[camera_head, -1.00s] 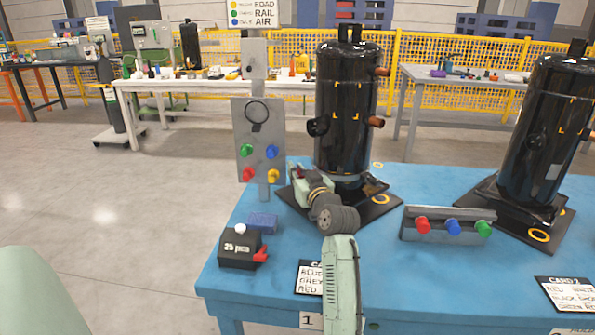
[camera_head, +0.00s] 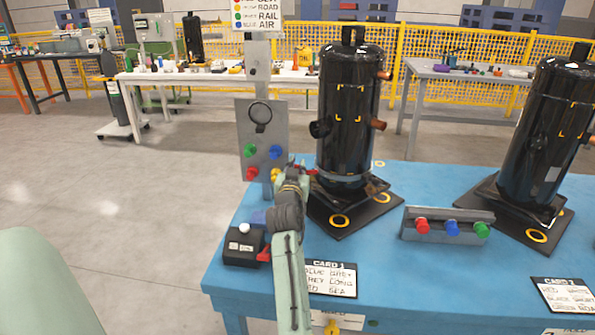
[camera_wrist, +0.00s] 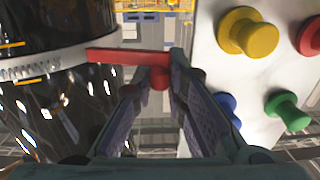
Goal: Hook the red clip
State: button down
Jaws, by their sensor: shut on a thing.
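My gripper (camera_head: 297,172) is between the peg panel and the near compressor. In the wrist view its fingers (camera_wrist: 160,74) are shut on a red clip (camera_wrist: 128,57), whose flat bar sticks out to the left, close to the compressor's metal band. A small red part also shows at the gripper in the head view (camera_head: 308,172). The grey panel (camera_head: 262,118) carries green (camera_head: 249,150), blue (camera_head: 275,152), red (camera_head: 252,173) and yellow (camera_head: 275,174) pegs. In the wrist view the yellow peg (camera_wrist: 250,36) is upper right of the fingers; the red peg (camera_wrist: 312,38) is at the right edge.
The black compressor (camera_head: 348,110) stands close right of my gripper. A black box (camera_head: 243,246) with red at its corner sits at the blue table's (camera_head: 400,275) left. A grey rack (camera_head: 446,226) with three coloured knobs and a second compressor (camera_head: 545,130) stand right.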

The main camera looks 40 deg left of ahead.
jog(key=shift+a+h, duration=0.1)
jog(key=shift+h, duration=0.2)
jog(key=shift+w, duration=0.1)
jog(key=c, duration=1.6)
grip_release()
jog(key=shift+s, duration=0.35)
jog(key=shift+m, duration=0.3)
jog(key=v, duration=0.7)
jog(key=shift+d+f, duration=0.1)
jog(key=shift+d, duration=0.25)
